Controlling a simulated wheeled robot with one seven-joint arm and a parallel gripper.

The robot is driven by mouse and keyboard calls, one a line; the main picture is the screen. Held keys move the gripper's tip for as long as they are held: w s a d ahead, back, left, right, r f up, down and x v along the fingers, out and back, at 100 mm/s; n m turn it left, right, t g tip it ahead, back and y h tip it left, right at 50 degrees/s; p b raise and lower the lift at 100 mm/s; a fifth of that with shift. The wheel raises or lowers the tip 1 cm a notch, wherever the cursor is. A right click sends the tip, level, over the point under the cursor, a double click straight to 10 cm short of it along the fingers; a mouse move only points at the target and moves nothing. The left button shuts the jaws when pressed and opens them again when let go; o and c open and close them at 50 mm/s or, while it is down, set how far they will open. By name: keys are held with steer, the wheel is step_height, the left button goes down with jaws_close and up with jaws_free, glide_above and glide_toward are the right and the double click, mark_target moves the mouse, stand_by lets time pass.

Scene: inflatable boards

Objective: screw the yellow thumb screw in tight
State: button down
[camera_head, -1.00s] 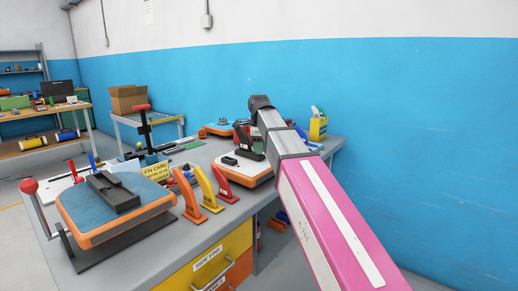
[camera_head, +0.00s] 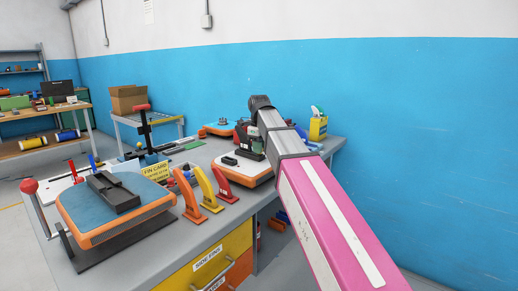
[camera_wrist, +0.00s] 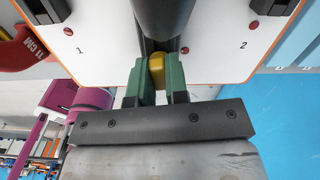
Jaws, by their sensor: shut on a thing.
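The yellow thumb screw (camera_wrist: 157,70) shows in the wrist view between the two green fingers of my gripper (camera_wrist: 157,78). The fingers are shut on its sides. It sits at the near end of a dark bar or fin box (camera_wrist: 163,22) on a white board (camera_wrist: 105,42) with an orange edge. How deep the screw is seated is hidden by the fingers. In the head view the same white board (camera_head: 228,168) lies on the bench, and my arm hides most of my gripper and the screw.
Orange, yellow and red fins (camera_head: 208,190) stand along the bench's front edge. A blue board with a dark block (camera_head: 158,195) and a red-knobbed lever (camera_head: 30,187) are at left. In the wrist view, red screws (camera_wrist: 185,50) dot the white board.

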steer(key=c, duration=1.1)
jaws_free()
steer(key=shift+o, duration=0.2)
steer(key=shift+r, duration=0.1)
